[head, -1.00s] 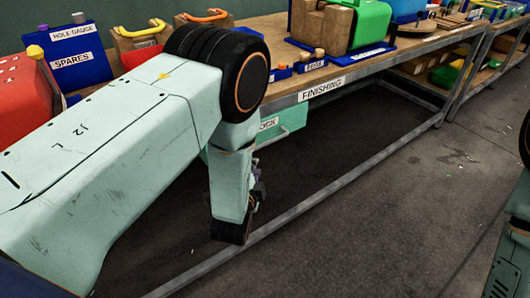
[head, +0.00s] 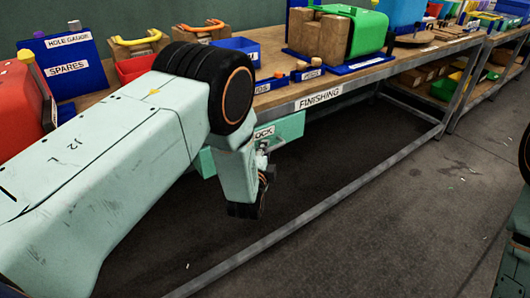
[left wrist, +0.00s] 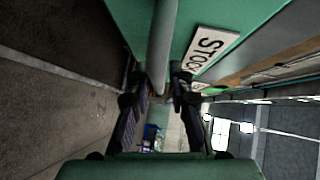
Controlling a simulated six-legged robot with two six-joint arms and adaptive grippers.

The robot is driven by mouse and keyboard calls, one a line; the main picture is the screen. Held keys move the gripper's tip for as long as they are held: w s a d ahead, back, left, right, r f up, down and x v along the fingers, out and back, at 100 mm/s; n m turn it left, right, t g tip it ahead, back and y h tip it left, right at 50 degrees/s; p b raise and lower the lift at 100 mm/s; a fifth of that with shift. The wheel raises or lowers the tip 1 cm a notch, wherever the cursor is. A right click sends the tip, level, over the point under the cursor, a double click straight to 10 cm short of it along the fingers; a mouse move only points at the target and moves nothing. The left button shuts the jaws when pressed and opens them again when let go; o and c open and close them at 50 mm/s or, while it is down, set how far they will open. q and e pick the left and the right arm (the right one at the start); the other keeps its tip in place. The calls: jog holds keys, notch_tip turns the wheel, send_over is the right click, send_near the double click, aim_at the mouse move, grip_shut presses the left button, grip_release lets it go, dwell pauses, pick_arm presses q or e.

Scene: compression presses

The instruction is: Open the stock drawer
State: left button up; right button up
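The stock drawer (head: 288,127) is a mint-green box with a white STOCK label, under the front edge of the bench. My left arm and gripper cover its left part in the head view. In the left wrist view its green front (left wrist: 122,25) and label (left wrist: 211,52) are close ahead. A grey bar handle (left wrist: 162,45) runs down between the two fingers of my left gripper (left wrist: 160,88). The fingers stand apart, one on each side of the bar, and do not look clamped on it. My right gripper is not in view.
The wooden bench (head: 285,92) has a FINISHING label on its front rail. Blue bins, a red bin and a green machine (head: 368,30) stand on it. A low grey frame bar (head: 300,228) runs along the floor. The floor to the right is clear.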

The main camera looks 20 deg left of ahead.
pick_arm(q)
jog(key=shift+w+f, duration=0.1)
jog(key=shift+d, duration=0.15)
jog(key=c, duration=0.3)
grip_shut()
